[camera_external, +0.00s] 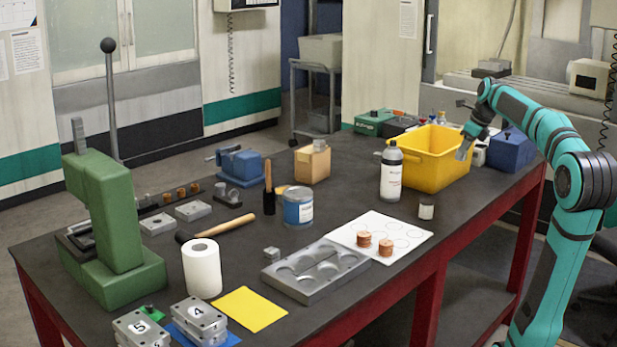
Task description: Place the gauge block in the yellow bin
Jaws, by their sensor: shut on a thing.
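The yellow bin (428,174) stands upright towards the far right of the table. My gripper (464,150) points down at the bin's right side, and its tip overlaps the bin's right wall in the picture. It is shut on a small light grey piece that looks like the gauge block (461,155). The piece is too small here to separate clearly from the fingers. I cannot tell whether its lower end is below the bin's rim. The inside floor of the bin is mostly hidden by its front wall.
A white bottle (391,176) stands just left of the bin, and a blue box (511,150) stands to its right. A small grey block (272,254) lies near a grey mould plate (316,272). A white sheet (380,235) bears two copper pieces.

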